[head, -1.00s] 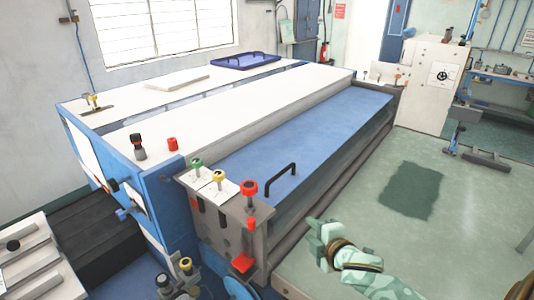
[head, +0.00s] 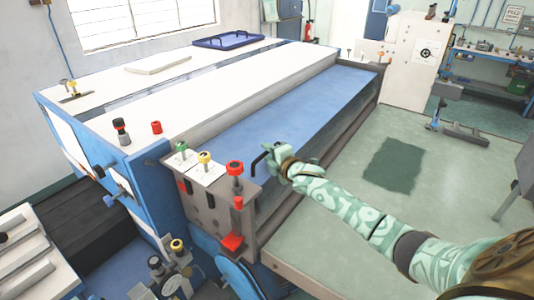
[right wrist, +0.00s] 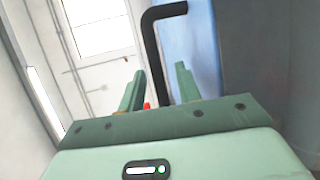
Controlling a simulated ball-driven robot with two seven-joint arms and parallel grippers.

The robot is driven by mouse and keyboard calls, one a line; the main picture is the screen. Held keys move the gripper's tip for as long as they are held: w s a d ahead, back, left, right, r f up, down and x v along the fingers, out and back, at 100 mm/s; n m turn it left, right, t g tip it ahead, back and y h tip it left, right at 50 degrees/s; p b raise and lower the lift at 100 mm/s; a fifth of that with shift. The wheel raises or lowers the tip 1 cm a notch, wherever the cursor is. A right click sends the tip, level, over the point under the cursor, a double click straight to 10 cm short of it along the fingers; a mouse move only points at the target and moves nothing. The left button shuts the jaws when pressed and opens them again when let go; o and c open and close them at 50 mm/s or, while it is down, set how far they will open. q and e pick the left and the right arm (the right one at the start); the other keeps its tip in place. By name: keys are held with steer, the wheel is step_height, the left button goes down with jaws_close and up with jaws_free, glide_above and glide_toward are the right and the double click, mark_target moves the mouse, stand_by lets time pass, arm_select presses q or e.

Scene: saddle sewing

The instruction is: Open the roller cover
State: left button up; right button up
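The roller cover (head: 290,112) is a long blue panel on the front of the white and blue machine; it looks closed. Its black bar handle (head: 257,161) sits near the cover's left end, partly hidden by my right gripper (head: 272,156). In the right wrist view the handle (right wrist: 152,50) runs down between the two green fingers of the right gripper (right wrist: 160,82). The fingers are apart, with gaps showing beside the bar, so they are not closed on it. The blue cover (right wrist: 198,45) is to the right there. My left gripper is not in view.
A grey end plate with a red knob (head: 235,169), a yellow knob (head: 205,158) and a green knob (head: 182,147) stands left of the handle. A blue tray (head: 228,41) lies on the machine top. The green floor (head: 450,170) to the right is open.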

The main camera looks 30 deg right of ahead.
steer(key=shift+w, duration=0.6)
